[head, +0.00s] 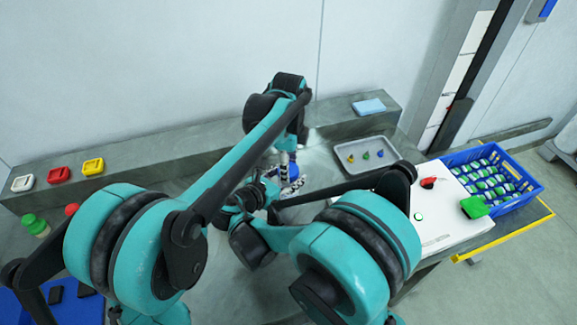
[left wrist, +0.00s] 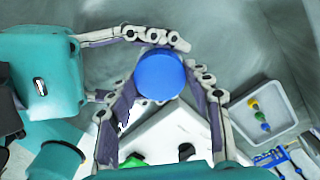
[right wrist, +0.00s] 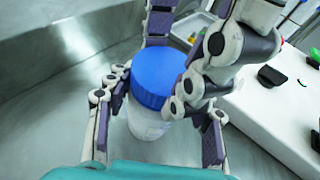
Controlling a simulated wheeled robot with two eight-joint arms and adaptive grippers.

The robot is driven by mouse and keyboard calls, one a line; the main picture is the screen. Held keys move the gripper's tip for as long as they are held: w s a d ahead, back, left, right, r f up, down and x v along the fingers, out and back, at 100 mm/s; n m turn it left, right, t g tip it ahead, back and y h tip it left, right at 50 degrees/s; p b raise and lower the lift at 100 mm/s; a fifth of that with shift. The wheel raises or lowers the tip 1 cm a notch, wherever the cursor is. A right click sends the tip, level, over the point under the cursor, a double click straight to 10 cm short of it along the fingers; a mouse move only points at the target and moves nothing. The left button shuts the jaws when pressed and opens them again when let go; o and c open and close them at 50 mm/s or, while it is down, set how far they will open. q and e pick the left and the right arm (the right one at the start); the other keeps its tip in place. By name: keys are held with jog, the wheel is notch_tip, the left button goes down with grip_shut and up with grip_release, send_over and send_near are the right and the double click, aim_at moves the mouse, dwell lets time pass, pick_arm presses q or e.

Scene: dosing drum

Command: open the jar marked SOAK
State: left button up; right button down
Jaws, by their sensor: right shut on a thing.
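A jar with a blue lid (right wrist: 157,77) and a pale translucent body (right wrist: 147,123) stands upright in the right wrist view. Its lid also shows from above in the left wrist view (left wrist: 158,73) and, small and partly hidden, in the head view (head: 293,172). I cannot read any marking on it. My right gripper (right wrist: 150,118) is shut on the jar body from the side, below the lid. My left gripper (left wrist: 163,88) is above the jar with its fingers open on both sides of the lid. I cannot tell whether they touch it.
A grey tray (head: 338,150) with small coloured pieces stands to the right. Beyond it are a white box (head: 445,222) with a red knob and a blue crate (head: 532,184) of green-topped items. White, red and yellow holders (head: 93,166) sit on the ledge at left, near a green-topped bottle (head: 35,225).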

pick_arm(q)
jog(key=o, duration=0.3)
jog(key=shift+r, duration=2.25)
jog(key=shift+c, duration=0.4)
notch_tip(320, 180, up, 3)
jog(key=m, duration=0.6)
jog(key=shift+r+m, duration=0.1)
jog(key=shift+m, duration=0.2)
jog(key=shift+f, duration=0.2)
notch_tip(320, 180, down, 7)
jog(key=shift+f, duration=0.2)
